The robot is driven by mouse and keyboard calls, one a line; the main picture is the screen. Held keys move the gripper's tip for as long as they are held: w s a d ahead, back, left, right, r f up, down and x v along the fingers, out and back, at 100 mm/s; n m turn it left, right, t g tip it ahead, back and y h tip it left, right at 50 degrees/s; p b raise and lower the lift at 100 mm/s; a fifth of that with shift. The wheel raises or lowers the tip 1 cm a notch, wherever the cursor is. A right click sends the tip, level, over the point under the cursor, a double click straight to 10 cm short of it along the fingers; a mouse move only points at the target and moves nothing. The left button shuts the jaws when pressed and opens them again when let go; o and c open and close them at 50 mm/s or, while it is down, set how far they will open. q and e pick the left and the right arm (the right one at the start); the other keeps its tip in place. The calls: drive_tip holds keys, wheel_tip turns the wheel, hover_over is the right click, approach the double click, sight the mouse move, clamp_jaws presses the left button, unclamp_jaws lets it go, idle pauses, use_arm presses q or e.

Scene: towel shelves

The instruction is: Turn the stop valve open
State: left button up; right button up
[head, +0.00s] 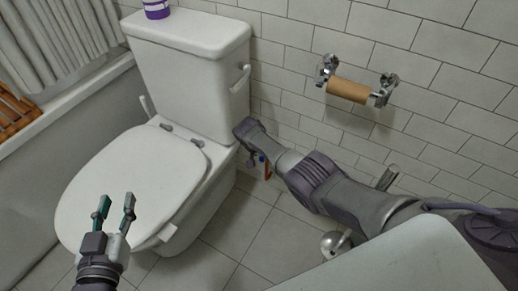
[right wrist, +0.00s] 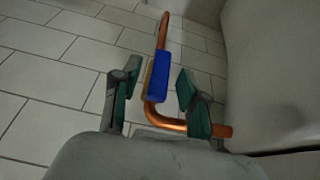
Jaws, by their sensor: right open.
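The stop valve shows in the right wrist view as a flat blue handle (right wrist: 161,84) on a bent copper pipe (right wrist: 163,36). The pipe curves at the bottom and runs right, close to a pale surface. My right gripper (right wrist: 158,74) is open, with one finger on each side of the blue handle in the picture. I cannot tell whether either finger touches it. In the head view the copper pipe (head: 267,171) shows as a small orange bit below my right wrist, and the right fingers are mostly hidden. My left gripper (head: 116,207) is open and empty, in front of the toilet seat.
The white toilet (head: 130,185) with its tank (head: 190,75) stands beside the right gripper, lid down. A paper holder with a bare cardboard roll (head: 348,90) is on the tiled wall above my right arm. A chrome stand (head: 335,243) is on the floor. A bathtub edge (head: 65,105) lies left.

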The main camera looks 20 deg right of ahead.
drive_tip(key=v, duration=1.1)
drive_tip(key=shift+r, duration=0.35)
